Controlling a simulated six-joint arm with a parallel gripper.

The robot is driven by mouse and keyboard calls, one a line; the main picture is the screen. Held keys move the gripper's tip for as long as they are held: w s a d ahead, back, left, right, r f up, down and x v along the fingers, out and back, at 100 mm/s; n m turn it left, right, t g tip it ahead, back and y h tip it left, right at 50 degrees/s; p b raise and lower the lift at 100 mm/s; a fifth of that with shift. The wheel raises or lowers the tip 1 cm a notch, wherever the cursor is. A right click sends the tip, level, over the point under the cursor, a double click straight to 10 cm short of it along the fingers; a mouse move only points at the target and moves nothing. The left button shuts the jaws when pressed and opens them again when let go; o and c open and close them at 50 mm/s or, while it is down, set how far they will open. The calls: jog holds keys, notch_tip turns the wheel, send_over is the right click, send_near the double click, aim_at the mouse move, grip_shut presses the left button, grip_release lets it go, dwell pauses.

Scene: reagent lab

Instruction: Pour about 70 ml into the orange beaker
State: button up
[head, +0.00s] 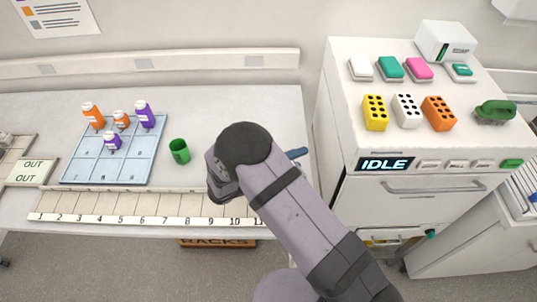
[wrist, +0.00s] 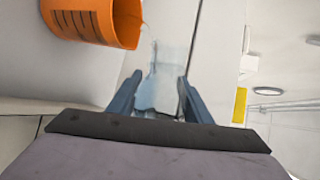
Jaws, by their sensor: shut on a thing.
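The orange beaker (wrist: 95,20) shows at the upper left of the wrist view, with dark marks on its side and its open rim facing the held vessel. My gripper (wrist: 157,92) is shut on a clear vessel (wrist: 172,58) holding pale blue liquid (wrist: 150,88). The liquid runs to a narrow point towards the beaker's rim, so the vessel looks tilted. A faint pale streak shows by the rim; I cannot tell whether liquid is flowing. The beaker's level is not visible. In the head view my arm hides the beaker and vessel.
A green beaker (head: 180,151) stands left of my arm. A blue tray (head: 75,170) holds orange and purple bottles. A numbered strip (head: 150,219) runs along the bench front. A white cabinet with an IDLE display (head: 385,164) stands at the right. The back of the bench is clear.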

jog(key=shift+r+m+t+y+b, duration=0.2)
jog(key=shift+r+m+t+b, duration=0.3)
jog(key=shift+m, duration=0.45)
jog(key=shift+r+m+t+y+b, duration=0.25)
jog(key=shift+m+b, duration=0.4)
jog(key=shift+m, duration=0.3)
jog(key=shift+f, duration=0.1)
dwell(0.9)
jog(key=shift+s+d+r+m+t+b, duration=0.15)
jog(key=shift+r+m+t+b, duration=0.4)
jog(key=shift+m+b, duration=1.25)
jog(key=shift+s+r+m+t+b, duration=0.15)
jog(key=shift+r+m+t+b, duration=0.4)
jog(key=shift+m+b, duration=1.25)
jog(key=shift+s+d+r+m+t+b, duration=0.25)
jog(key=shift+m+t+b, duration=0.5)
jog(key=shift+m+b, duration=1.05)
jog(key=shift+w+a+r, duration=0.1)
jog(key=shift+a, duration=0.05)
